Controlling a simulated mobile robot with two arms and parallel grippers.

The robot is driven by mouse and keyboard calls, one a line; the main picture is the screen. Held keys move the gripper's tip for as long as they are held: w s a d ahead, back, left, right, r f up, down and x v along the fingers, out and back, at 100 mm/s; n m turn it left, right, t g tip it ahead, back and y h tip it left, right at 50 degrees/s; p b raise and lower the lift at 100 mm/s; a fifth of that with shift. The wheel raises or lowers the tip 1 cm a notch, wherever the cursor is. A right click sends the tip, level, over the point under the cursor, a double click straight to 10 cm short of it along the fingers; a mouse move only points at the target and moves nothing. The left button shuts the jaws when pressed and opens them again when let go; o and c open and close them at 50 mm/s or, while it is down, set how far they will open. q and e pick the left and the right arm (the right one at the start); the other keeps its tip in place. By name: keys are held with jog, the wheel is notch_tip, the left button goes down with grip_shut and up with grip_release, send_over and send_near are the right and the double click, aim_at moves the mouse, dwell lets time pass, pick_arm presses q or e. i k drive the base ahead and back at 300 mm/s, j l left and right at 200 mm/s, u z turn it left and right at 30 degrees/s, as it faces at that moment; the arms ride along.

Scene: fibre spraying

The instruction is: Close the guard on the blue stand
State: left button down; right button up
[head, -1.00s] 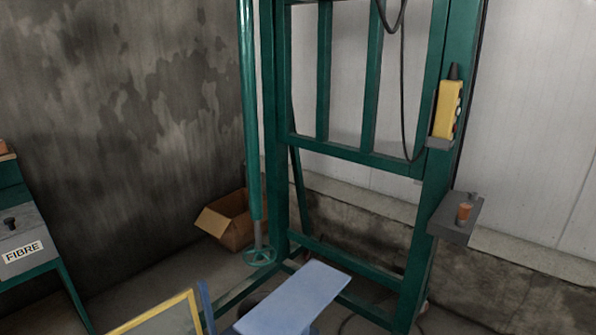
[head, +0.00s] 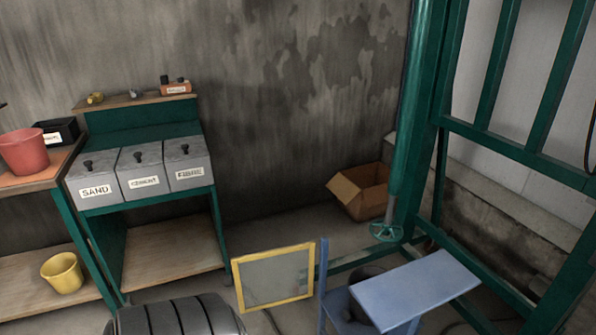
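The blue stand (head: 415,288) is at the lower right of the head view, with a flat blue top and a blue upright post (head: 322,287) at its left. The guard (head: 274,277), a yellow frame around a greyish see-through panel, stands upright to the left of that post. It extends out to the left, away from the blue top. Its right edge is close to the post; a hinge is too small to make out. Neither of my grippers is in view.
A dark ribbed rounded object (head: 175,317) is at the bottom, left of the guard. A green rack with lidded bins (head: 140,172) stands at left, beside a shelf with a red bucket (head: 24,152) and yellow bucket (head: 62,273). A cardboard box (head: 360,190) lies behind the stand.

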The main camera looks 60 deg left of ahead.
aim_at(310, 245)
jog(key=j+z, duration=0.3)
jog(key=j, duration=0.45)
jog(key=k+j+z, duration=0.15)
jog(key=j+z, duration=0.15)
jog(key=j, duration=0.4)
